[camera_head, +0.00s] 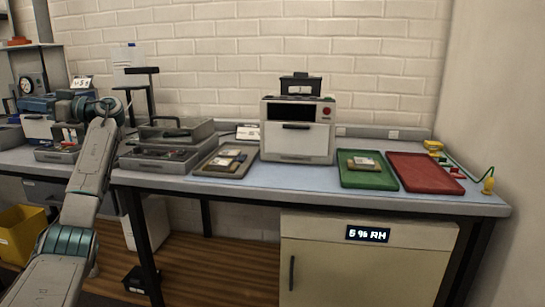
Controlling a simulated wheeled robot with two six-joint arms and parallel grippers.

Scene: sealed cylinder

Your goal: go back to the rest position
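My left arm comes in from the lower left, and its far end with my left gripper (97,106) is raised in front of the left part of the bench. The gripper is small and merges with the dark equipment behind it, so I cannot tell whether its fingers are open or shut. I see nothing clearly held in it. My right arm and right gripper are not in view.
The grey bench (300,183) carries an open toolcase (160,153), a brown tray (222,163), a white boxy machine (297,130), a green tray (367,180) with a packet, and an empty red tray (425,174). A cabinet (365,270) stands below.

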